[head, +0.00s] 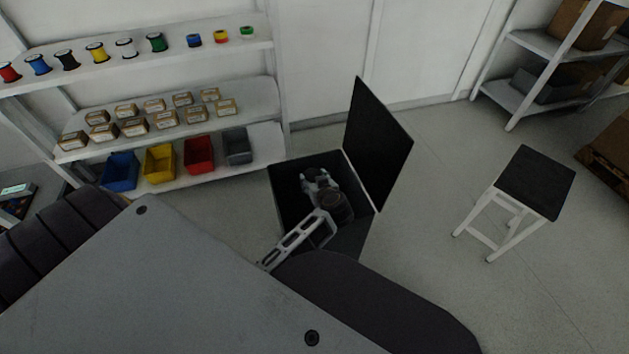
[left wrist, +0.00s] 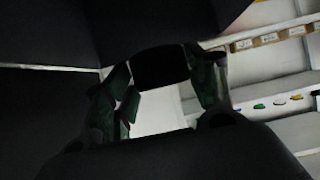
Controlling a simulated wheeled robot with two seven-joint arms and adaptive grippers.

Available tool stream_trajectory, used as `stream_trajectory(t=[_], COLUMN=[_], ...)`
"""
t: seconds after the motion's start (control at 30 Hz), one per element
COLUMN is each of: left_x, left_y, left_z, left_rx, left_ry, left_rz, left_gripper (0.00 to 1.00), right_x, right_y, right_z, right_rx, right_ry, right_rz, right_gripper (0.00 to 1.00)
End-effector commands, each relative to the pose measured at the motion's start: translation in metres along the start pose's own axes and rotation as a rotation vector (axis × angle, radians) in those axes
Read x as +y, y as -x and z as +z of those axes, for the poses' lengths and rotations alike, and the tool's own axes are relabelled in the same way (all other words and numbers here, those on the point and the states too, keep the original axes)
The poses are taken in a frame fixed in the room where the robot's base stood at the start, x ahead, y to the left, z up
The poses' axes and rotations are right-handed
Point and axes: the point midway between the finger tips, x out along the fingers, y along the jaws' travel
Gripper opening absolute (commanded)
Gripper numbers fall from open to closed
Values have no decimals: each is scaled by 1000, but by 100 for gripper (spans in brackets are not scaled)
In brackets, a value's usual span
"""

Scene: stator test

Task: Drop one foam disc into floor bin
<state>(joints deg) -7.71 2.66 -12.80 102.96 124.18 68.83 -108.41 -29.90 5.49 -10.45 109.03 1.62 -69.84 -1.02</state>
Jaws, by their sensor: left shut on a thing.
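A black floor bin (head: 287,190) stands on the floor in the middle of the head view, with its black lid (head: 376,143) swung up on the right. My left gripper (head: 313,178) is over the bin's opening, low down, reaching in from my arm. In the left wrist view my left gripper (left wrist: 160,78) has its two dark fingers on either side of a black foam disc (left wrist: 160,66) and is shut on it. The disc is hidden by the wrist in the head view. How deep the fingers are in the bin is hard to tell. My right gripper is not in view.
A white shelf (head: 235,88) at the left holds coloured spools, small boxes and several coloured bins. A black-topped stool (head: 536,180) stands on open floor at the right. A rack (head: 510,97) with cardboard boxes stands at the far right.

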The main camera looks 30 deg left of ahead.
Motion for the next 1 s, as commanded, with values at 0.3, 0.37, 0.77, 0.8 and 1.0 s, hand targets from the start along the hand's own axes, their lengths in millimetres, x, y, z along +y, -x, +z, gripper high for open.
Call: stream_trajectory(t=[0.3,0.37,0.77,0.8,1.0], left_x=[0,0,0,0,0], left_y=[0,0,0,0,0], left_z=[0,0,0,0,0], left_rx=[0,0,0,0,0], left_ry=[0,0,0,0,1], left_rz=[0,0,0,0,0], left_gripper=[44,44,81,81,81], right_x=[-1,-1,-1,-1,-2], right_y=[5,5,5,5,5], right_z=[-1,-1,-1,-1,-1], right_rx=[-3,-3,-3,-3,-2], right_ry=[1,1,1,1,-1], right_rz=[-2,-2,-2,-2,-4], right_gripper=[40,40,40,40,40])
